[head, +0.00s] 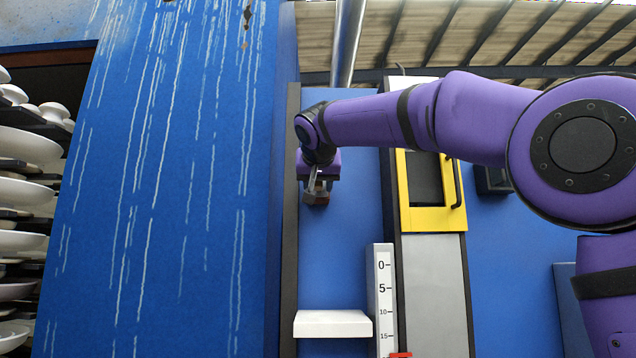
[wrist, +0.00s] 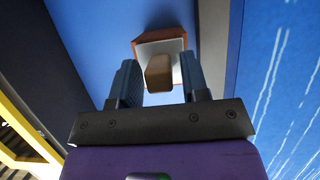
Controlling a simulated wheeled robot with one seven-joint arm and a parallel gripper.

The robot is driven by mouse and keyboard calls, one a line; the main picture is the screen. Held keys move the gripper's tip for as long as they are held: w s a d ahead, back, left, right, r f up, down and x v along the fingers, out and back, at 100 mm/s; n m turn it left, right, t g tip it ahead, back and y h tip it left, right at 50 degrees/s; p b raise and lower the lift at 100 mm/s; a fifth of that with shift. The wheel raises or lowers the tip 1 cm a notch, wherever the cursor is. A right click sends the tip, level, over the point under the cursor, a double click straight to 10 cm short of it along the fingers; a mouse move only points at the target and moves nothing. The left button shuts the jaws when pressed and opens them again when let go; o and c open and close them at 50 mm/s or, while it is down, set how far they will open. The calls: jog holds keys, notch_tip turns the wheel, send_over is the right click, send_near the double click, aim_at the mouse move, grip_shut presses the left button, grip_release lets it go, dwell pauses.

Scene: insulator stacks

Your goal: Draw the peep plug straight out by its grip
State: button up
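The peep plug shows in the wrist view as a tan, blunt grip (wrist: 158,73) standing out from a squarish piece with a pale face and orange-brown edges (wrist: 172,44). That piece sits against a blue wall. My gripper (wrist: 157,63) is open, its two dark fingers on either side of the grip, with a visible gap at each side. I cannot tell how far the fingertips reach along the grip. In the head view my gripper (head: 318,182) is at the blue panel, and a small brown block (head: 316,198) shows at its fingers, partly hidden by them.
A white ledge (head: 333,324) juts out below my gripper, beside an upright numbered scale (head: 382,290) with a red marker. A yellow-framed door (head: 435,218) with a dark handle stands to the right. A blue wall with pale streaks (head: 180,190) is left; stacked pale discs (head: 22,190) are beyond.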

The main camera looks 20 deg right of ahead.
grip_shut()
jog(key=shift+s+a, duration=0.1)
jog(key=shift+s, duration=0.05)
jog(key=s+a, duration=0.3)
jog(key=s, duration=0.6)
dwell(1.9)
jog(key=shift+s, duration=0.15)
